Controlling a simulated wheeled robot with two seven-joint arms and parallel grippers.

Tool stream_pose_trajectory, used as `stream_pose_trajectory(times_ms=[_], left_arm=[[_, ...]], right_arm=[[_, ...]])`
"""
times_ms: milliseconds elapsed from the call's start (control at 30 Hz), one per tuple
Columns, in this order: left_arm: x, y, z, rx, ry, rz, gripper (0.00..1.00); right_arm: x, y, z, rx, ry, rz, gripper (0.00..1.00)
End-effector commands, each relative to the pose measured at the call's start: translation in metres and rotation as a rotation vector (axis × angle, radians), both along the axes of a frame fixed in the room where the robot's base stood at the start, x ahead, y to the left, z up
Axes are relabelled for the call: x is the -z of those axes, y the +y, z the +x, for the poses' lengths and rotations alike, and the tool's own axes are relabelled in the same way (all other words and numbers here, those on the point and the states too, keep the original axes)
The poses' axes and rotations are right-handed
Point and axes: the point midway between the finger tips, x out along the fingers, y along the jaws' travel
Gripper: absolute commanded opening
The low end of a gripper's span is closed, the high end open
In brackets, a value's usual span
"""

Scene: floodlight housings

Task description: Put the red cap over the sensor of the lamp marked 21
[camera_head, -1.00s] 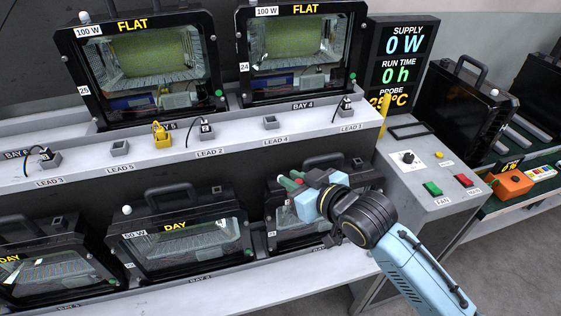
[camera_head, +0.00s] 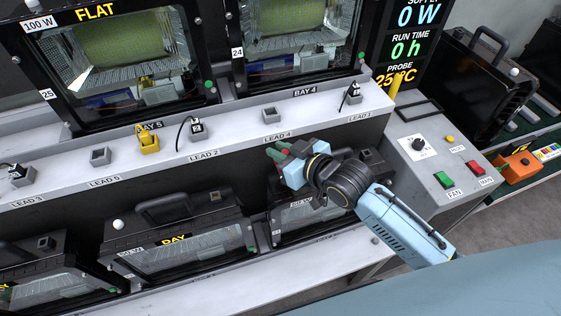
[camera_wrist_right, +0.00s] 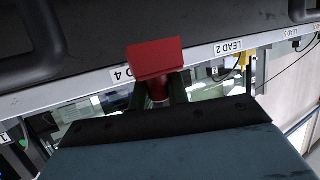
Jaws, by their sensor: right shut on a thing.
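The red cap (camera_wrist_right: 155,58) is held between the dark fingers of my right gripper (camera_wrist_right: 160,92). In the head view, a little of its red shows (camera_head: 299,148) between the green-tipped fingers of the right gripper (camera_head: 280,153). The gripper is above and in front of the right lamp (camera_head: 305,213) of the lower row, close to the shelf edge. That lamp's small side label is too small to read surely as 21. Its top is partly behind my arm, and its sensor cannot be made out. My left gripper is out of view.
The middle lower lamp (camera_head: 180,240) has a white ball sensor (camera_head: 118,224). The upper shelf (camera_head: 235,138) carries sockets, including a yellow one (camera_head: 148,140), with larger FLAT lamps behind. A control box (camera_head: 430,160) with buttons stands at right.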

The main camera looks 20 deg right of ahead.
Motion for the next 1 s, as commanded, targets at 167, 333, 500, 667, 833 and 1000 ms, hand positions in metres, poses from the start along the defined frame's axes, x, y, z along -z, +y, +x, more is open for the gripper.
stream_pose_trajectory(times_ms=[167, 333, 500, 667, 833, 1000], left_arm=[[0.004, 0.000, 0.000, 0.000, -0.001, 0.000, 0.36], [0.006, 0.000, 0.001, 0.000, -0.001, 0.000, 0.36], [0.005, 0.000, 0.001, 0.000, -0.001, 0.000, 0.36], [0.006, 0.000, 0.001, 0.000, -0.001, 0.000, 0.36], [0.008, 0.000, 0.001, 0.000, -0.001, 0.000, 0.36], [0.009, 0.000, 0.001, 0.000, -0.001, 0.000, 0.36]], right_arm=[[0.024, 0.000, 0.000, 0.001, 0.003, -0.002, 0.00], [0.040, 0.000, 0.000, 0.000, 0.001, 0.000, 0.00], [0.039, 0.000, 0.000, 0.000, 0.000, -0.001, 0.00], [0.042, 0.000, 0.000, 0.000, 0.000, -0.001, 0.00], [0.047, 0.000, 0.000, 0.000, 0.000, -0.001, 0.00], [0.052, 0.000, 0.000, 0.000, 0.000, -0.001, 0.00]])
